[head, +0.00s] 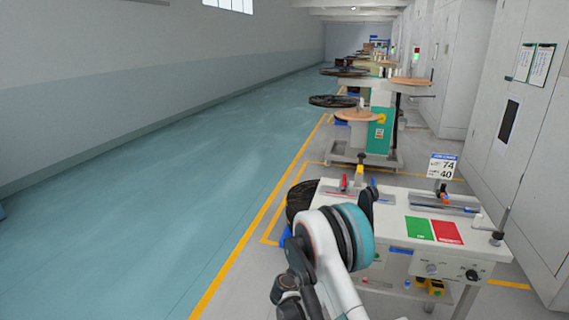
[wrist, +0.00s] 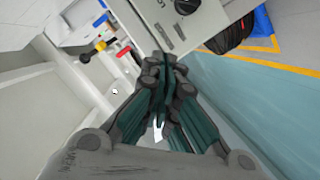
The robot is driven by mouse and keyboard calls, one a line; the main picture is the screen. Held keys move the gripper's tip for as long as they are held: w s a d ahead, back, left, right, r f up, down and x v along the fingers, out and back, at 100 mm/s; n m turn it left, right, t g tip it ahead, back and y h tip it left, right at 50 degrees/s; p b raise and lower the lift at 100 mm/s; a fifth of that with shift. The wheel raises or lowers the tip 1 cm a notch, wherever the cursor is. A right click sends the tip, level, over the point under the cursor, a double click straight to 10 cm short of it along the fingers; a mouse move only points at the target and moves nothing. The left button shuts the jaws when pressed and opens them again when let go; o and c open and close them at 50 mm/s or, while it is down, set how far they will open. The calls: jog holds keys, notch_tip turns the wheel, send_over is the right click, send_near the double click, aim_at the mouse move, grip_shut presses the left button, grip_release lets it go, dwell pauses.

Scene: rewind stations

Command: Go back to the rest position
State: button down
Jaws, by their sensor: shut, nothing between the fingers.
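My gripper (wrist: 165,62) shows in the wrist view with its fingers together and nothing between them. It is by the front panel of a white bench (wrist: 190,28), close to a black knob; I cannot tell whether they touch. In the head view my arm rises at the bottom middle, in front of the left part of the white bench (head: 390,212), and hides some of it. My gripper cannot be made out in the head view.
The bench carries a green plate (head: 418,229), a red plate (head: 447,232) and a number sign (head: 442,167). A rewind machine (head: 378,130) stands behind it. Grey cabinets (head: 520,130) line the right.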

jog(key=s+d+r+m+g+y, duration=0.1)
jog(key=s+d+r, duration=0.15)
jog(key=r, duration=0.55)
jog(key=s+d+r+g, duration=0.2)
jog(key=d+r, duration=0.1)
jog(key=r, duration=0.4)
jog(key=s+d+r+m+g+y, duration=0.1)
jog(key=s+d+r+g+y, duration=0.15)
jog(key=s+r, duration=0.8)
jog(key=s+r+m+g+y, duration=0.1)
jog(key=s+y, duration=0.3)
jog(key=s, duration=2.6)
jog(key=shift+s+a+r, duration=0.15)
jog(key=shift+s+a, duration=0.1)
jog(key=shift+a, duration=0.15)
